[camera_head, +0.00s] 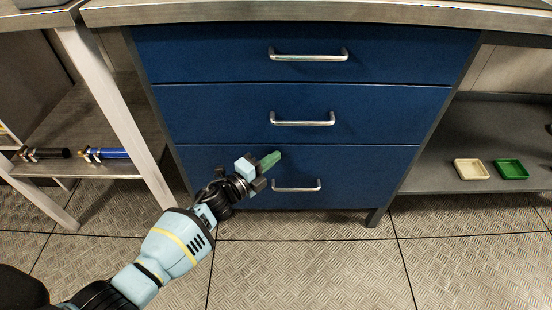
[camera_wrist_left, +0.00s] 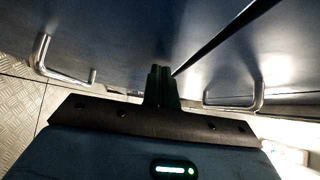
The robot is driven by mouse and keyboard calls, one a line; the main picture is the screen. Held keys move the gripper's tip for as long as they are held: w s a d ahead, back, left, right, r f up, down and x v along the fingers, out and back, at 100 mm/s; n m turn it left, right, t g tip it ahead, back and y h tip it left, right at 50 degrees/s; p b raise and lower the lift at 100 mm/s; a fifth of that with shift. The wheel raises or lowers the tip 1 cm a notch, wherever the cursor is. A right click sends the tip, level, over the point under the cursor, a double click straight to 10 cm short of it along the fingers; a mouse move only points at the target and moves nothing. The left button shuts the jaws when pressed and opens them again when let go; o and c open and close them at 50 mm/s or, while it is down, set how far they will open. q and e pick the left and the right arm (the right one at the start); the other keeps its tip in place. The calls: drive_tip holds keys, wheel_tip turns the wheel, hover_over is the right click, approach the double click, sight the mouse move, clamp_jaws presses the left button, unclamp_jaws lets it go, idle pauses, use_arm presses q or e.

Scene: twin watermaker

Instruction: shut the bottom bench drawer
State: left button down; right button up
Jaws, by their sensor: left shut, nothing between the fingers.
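The blue bench has three stacked drawers, each with a silver bar handle. The bottom drawer (camera_head: 370,180) looks level with the drawers above it, with no open gap visible. Its handle (camera_head: 297,187) is just right of and below my left gripper (camera_head: 272,161). The left gripper is shut and empty, in front of the upper part of the bottom drawer's face. In the left wrist view, the shut fingers (camera_wrist_left: 161,85) point at the blue front near a dark seam. Handles show on either side of them. I cannot tell whether the fingertips touch the drawer. My right gripper is not in view.
The middle drawer (camera_head: 400,112) and top drawer (camera_head: 400,60) appear shut. A cream tray (camera_head: 471,169) and a green tray (camera_head: 511,169) sit on the right lower shelf. Cylinders (camera_head: 105,153) lie on the left shelf. Bench legs flank the drawers; the metal floor in front is clear.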

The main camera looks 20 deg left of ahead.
use_arm(q)
drive_tip(key=p+v, duration=0.1)
drive_tip(key=v, duration=0.6)
drive_tip(key=shift+d+p, duration=0.2)
drive_tip(key=shift+p, duration=0.1)
drive_tip(key=shift+s+f, duration=0.1)
drive_tip(key=shift+f, duration=0.05)
